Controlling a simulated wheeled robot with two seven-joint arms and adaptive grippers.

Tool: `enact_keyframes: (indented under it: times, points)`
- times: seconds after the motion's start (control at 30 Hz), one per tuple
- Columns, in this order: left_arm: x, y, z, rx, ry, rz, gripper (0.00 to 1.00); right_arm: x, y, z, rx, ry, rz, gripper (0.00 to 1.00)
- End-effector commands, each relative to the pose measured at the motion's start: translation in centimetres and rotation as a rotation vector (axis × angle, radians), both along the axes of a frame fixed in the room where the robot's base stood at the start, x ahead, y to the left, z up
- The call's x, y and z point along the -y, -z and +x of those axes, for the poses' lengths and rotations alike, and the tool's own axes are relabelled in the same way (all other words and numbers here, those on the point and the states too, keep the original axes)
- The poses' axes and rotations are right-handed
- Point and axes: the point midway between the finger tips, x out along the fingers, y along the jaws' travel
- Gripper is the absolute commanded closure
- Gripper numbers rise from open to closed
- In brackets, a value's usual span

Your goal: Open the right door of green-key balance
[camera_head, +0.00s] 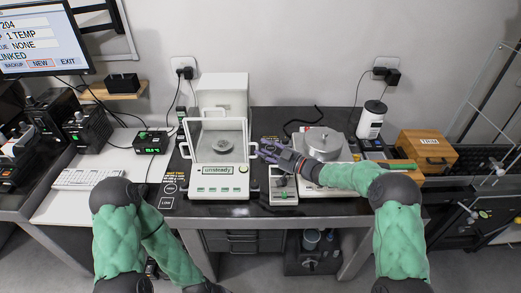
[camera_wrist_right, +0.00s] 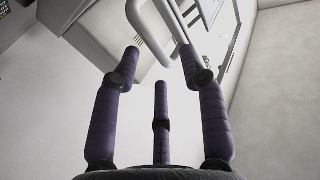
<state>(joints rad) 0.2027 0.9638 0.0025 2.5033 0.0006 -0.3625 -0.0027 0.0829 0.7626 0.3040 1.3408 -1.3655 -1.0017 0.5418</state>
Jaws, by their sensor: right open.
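The green-key balance (camera_head: 218,183) is white, with a glass draft shield, a round pan (camera_head: 220,146) inside, green keys and a display reading "unsteady". A white loop handle (camera_head: 254,155) sticks out on its right side; a similar handle (camera_head: 184,149) is on the left side. My right gripper (camera_head: 265,149) is open, close beside the right handle. In the right wrist view a white loop handle (camera_wrist_right: 148,30) lies just beyond the spread purple fingers (camera_wrist_right: 160,65); one fingertip appears to overlap its bar. I cannot tell contact. The left gripper is out of view.
A second balance (camera_head: 322,183) with a round metal cover (camera_head: 324,143) stands right, under my right forearm. A small device (camera_head: 283,188) sits between the balances. A white box (camera_head: 223,92) is behind the balance. A wooden box (camera_head: 427,151) is farther right.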

Motion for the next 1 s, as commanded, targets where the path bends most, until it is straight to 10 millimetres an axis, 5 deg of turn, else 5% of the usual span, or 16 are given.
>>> enact_keyframes:
  times: [0.53, 0.7, 1.0]
  points:
    - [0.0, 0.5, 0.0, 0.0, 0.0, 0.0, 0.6, -1.8, -0.1, 1.2, 0.001, 0.0, -0.001, 0.57]
    - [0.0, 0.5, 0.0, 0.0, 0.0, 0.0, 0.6, -1.8, 0.0, 1.2, 0.001, 0.0, -0.001, 1.0]
    - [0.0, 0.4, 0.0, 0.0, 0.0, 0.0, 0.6, -1.8, -0.1, 1.2, 0.0, 0.001, 0.0, 1.0]
